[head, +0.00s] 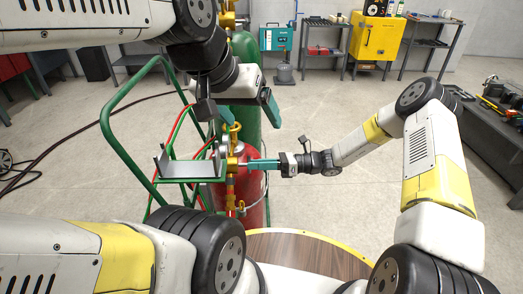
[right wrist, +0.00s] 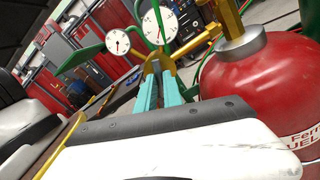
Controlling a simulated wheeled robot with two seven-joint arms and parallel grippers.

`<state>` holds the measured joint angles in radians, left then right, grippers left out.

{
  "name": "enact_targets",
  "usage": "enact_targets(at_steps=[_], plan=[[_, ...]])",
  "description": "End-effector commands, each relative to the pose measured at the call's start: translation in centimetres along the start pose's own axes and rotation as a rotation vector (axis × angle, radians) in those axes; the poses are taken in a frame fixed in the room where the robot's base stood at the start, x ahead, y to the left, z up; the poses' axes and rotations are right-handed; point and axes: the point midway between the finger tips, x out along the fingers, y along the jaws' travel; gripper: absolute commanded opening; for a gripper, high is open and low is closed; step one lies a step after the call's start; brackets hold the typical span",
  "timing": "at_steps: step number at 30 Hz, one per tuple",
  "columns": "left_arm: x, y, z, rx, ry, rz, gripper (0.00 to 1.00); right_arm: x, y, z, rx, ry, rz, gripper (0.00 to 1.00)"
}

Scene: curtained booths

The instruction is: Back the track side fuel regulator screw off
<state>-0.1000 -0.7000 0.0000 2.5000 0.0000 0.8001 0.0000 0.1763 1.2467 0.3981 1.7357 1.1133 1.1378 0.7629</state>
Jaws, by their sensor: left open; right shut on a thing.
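The red fuel cylinder (head: 255,213) stands on the green cart, and its brass regulator (head: 233,165) sits above it. My right gripper (head: 252,163) comes in from the right with teal fingers shut on a brass part of the regulator, apparently the regulator screw. The right wrist view shows the fingertips (right wrist: 158,82) meeting around this brass part (right wrist: 158,64), below two white gauges (right wrist: 160,25). The fingers hide most of the screw. My left gripper (head: 243,115) is open, above the regulator and in front of the green cylinder (head: 245,52). I see nothing between its fingers.
The green cart frame (head: 113,137) with a grey tray (head: 187,168) and red hoses is left of the regulator. A cluttered bench (head: 500,130) is at the right. Open floor lies behind the right arm.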

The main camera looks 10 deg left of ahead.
Motion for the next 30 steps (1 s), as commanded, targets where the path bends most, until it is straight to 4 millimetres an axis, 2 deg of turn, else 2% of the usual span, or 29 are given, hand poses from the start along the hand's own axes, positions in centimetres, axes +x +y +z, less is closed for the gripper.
enact_targets(at_steps=[3, 10, 17, 18, 21, 22, 30], plan=[[0.00, 0.00, 0.00, 0.000, 0.000, 0.000, 0.83, -0.11, -0.06, -0.17, -0.035, 0.002, -0.003, 0.00], [0.00, 0.00, 0.00, 0.000, 0.000, 0.000, 0.83, -0.13, -0.06, -0.20, -0.283, 0.003, -0.003, 0.00], [0.00, 0.00, 0.00, 0.000, 0.000, 0.000, 0.83, -0.13, -0.06, -0.22, -0.313, 0.005, -0.002, 0.00], [0.00, 0.00, 0.00, 0.000, 0.000, 0.000, 0.83, -0.13, -0.06, -0.23, -0.312, 0.005, -0.002, 0.13], [0.00, 0.00, 0.00, 0.000, 0.000, 0.000, 0.83, -0.11, -0.05, -0.18, -0.312, 0.004, -0.002, 0.32], [0.00, 0.00, 0.00, 0.000, 0.000, 0.000, 0.83, -0.10, -0.04, -0.16, -0.312, 0.003, -0.002, 0.36], [0.00, 0.00, 0.00, 0.000, 0.000, 0.000, 0.83, -0.06, -0.02, -0.07, -0.311, 0.002, -0.001, 0.36]])
